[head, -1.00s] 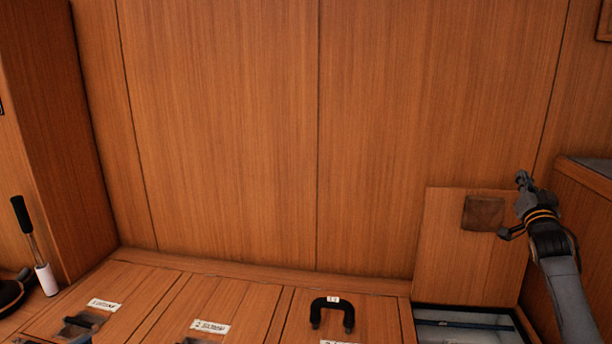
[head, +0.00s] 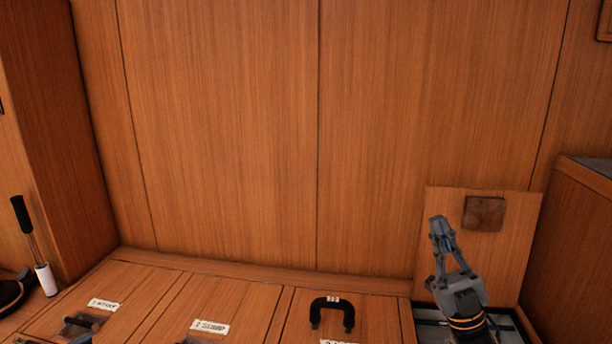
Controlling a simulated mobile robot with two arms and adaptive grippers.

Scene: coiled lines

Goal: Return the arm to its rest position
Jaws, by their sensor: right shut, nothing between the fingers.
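My right gripper (head: 437,228) is shut and empty, pointing up in front of the raised wooden lid (head: 512,255) at the right. The lid stands upright against the back wall, with a dark square patch (head: 484,212) on its face. The gripper appears apart from that patch, to its left. Below it my wrist, with orange bands, covers part of the open compartment (head: 505,328).
Closed wooden lids with labels line the bench: one at the left (head: 120,292), one in the middle (head: 235,305). A black U-shaped handle (head: 332,302) stands on the lid beside the open compartment. A black-handled tool (head: 24,218) is at the far left. A wooden cabinet (head: 575,240) stands at the right.

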